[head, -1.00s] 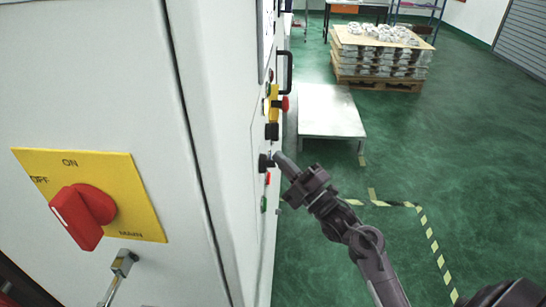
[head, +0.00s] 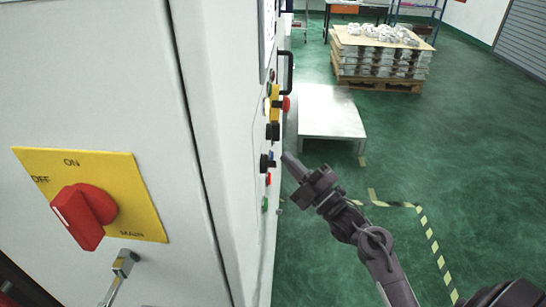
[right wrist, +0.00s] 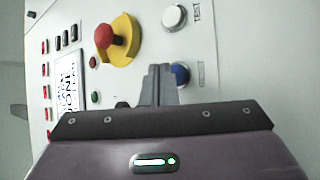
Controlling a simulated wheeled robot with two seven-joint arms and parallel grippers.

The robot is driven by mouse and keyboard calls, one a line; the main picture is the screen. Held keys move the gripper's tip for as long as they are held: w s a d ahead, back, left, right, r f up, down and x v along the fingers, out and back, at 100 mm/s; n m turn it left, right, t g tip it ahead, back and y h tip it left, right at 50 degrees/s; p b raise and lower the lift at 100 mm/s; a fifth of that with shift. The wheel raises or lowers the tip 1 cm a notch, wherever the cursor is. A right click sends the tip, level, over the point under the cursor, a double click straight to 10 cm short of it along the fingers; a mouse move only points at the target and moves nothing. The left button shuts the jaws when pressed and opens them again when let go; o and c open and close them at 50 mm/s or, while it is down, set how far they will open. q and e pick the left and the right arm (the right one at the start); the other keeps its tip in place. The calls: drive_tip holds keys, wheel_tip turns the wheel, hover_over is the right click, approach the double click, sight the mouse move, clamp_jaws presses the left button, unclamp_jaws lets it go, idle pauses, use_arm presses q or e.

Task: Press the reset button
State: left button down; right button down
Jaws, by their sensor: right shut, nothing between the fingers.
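A blue button (head: 271,155) sits on the side panel of the white cabinet in the head view, partly hidden beside a black knob. In the right wrist view the blue button (right wrist: 181,73) shows just right of my fingertips, partly covered by them; its small label is too faint to read. My right gripper (head: 287,158) is shut and empty, its tips pointing at the panel near the blue button with a small gap to it in the head view. The closed fingers also show in the right wrist view (right wrist: 159,72). My left gripper is not in view.
A red emergency stop on a yellow base (right wrist: 108,37) and a white button (right wrist: 174,18) marked TEST are close by. A black handle (head: 287,72) sticks out of the cabinet. A low metal table (head: 330,110) and a pallet of castings (head: 380,60) stand beyond; green floor is open at right.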

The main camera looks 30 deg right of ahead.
drive_tip(key=s+d, duration=0.1)
drive_tip(key=d, duration=0.1)
drive_tip(key=s+d, duration=0.1)
drive_tip(key=d, duration=0.1)
drive_tip(key=shift+s, duration=0.3)
idle(0.6)
wheel_tip(320, 180, down, 25)
drive_tip(key=m+g+h, duration=0.5)
drive_tip(key=m, duration=0.3)
drive_tip(key=s+a+f+m+g+h, duration=0.1)
drive_tip(key=s+a+f+m+g, duration=0.15)
drive_tip(key=f, duration=0.65)
drive_tip(key=s+a+f+m+g, duration=0.15)
drive_tip(key=s+f, duration=0.25)
drive_tip(key=f, duration=0.4)
drive_tip(key=s+a+f+m+g, duration=0.1)
drive_tip(key=s+a+f+g, duration=0.15)
drive_tip(key=s+f, duration=0.45)
drive_tip(key=s+a+f+m+g, duration=0.1)
drive_tip(key=s+a+f+g, duration=0.15)
drive_tip(key=s+f, duration=0.4)
drive_tip(key=s+a+f+g, duration=0.1)
drive_tip(key=s+f+g, duration=0.2)
drive_tip(key=s, duration=0.7)
drive_tip(key=s+a+f+m+g+h, duration=0.1)
drive_tip(key=s+f+g, duration=0.2)
drive_tip(key=s+f, duration=0.3)
drive_tip(key=s, duration=0.5)
drive_tip(key=shift+m+g, duration=0.3)
drive_tip(key=shift+g, duration=0.1)
